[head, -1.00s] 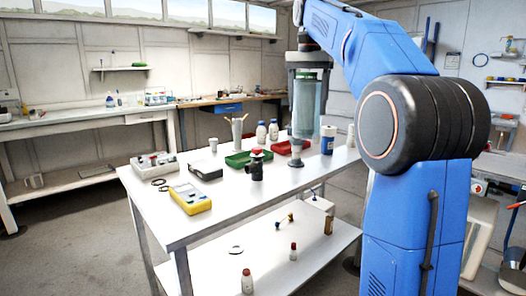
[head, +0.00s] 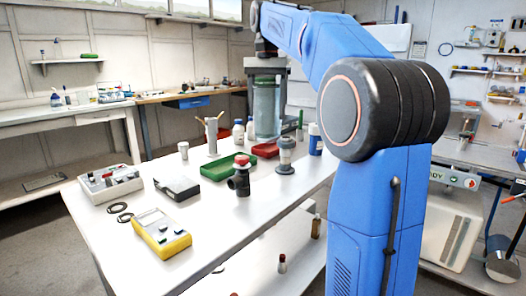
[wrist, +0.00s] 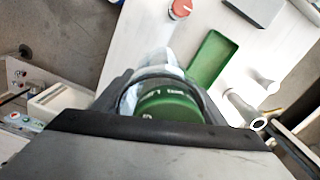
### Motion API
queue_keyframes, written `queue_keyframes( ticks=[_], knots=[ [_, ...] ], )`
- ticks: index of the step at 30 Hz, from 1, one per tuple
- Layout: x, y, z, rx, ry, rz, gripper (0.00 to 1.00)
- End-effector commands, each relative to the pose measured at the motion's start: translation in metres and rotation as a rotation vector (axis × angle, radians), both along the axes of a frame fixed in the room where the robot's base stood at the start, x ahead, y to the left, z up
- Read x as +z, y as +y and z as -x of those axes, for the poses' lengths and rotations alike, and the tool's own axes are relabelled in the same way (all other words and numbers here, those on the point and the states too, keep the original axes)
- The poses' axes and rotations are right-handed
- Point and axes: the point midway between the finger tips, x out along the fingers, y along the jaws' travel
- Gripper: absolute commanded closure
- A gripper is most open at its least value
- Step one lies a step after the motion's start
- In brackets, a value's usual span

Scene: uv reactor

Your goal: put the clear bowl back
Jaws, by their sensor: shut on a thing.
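The clear bowl (head: 266,112) is a tall, see-through cylinder with a green part near its top. My gripper (head: 266,72) is shut on its upper end and holds it upright. In the head view it appears behind the far end of the white table; whether its base touches anything is unclear. In the wrist view my gripper (wrist: 160,105) closes around the bowl's clear rim (wrist: 126,100), with the green part (wrist: 168,108) inside. The bowl's lower part is mostly hidden there.

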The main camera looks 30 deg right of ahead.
Motion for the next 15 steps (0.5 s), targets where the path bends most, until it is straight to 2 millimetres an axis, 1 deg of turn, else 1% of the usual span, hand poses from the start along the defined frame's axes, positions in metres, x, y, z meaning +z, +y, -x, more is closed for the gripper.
queue_keyframes(
  ticks=[1, 3, 9, 12, 15],
  knots=[
    [-0.011, 0.000, 0.002, 0.000, 0.002, -0.001, 0.66],
    [-0.026, 0.000, 0.001, 0.000, 0.003, 0.000, 0.66],
    [-0.066, 0.000, 0.001, 0.000, 0.001, 0.000, 0.66],
    [-0.081, 0.000, 0.001, 0.000, 0.001, 0.000, 0.66],
    [-0.089, 0.000, 0.001, 0.000, 0.000, 0.000, 0.66]
  ],
)
